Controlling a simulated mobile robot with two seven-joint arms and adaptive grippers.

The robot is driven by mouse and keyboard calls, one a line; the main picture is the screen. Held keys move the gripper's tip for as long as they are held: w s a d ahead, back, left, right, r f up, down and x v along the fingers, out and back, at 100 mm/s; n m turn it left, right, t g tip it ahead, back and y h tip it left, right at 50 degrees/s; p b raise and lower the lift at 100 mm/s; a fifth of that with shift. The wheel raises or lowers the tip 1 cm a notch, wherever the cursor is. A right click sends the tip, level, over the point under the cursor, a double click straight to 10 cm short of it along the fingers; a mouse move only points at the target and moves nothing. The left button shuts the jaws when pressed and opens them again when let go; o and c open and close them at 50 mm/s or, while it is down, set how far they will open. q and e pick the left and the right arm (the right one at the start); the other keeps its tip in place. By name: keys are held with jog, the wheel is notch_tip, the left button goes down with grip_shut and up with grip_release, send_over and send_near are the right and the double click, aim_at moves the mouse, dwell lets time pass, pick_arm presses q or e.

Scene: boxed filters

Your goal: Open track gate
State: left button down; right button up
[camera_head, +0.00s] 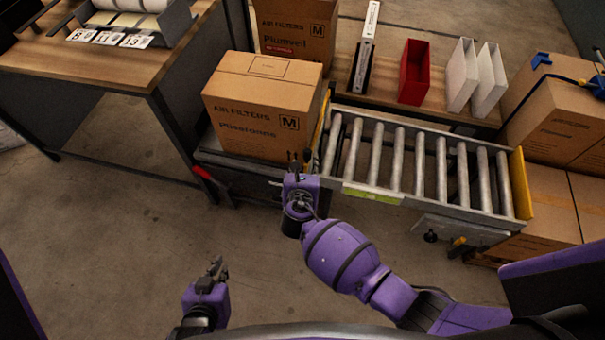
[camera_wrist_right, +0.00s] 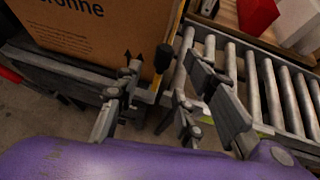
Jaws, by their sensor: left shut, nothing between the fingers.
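The track gate shows as a thin yellow edge (camera_head: 323,117) between the filter box and the rollers. In the right wrist view a yellow lever with a black knob (camera_wrist_right: 163,57) stands upright beside the box. My right gripper (camera_head: 299,158) is at the front edge of the track, near the gate. In its wrist view the right gripper (camera_wrist_right: 165,90) has its fingers apart, with the lever beyond and between them; I see no contact. My left gripper (camera_head: 218,268) is shut and empty, low above the floor, away from the track.
A cardboard filter box (camera_head: 262,107) sits on the track left of the gate. The rollers (camera_head: 420,160) to the right are empty, ending at a yellow plate (camera_head: 520,183). Behind them a shelf holds a red bin (camera_head: 414,75) and white holders. A wooden desk (camera_head: 100,62) stands left.

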jog(key=v, duration=0.5)
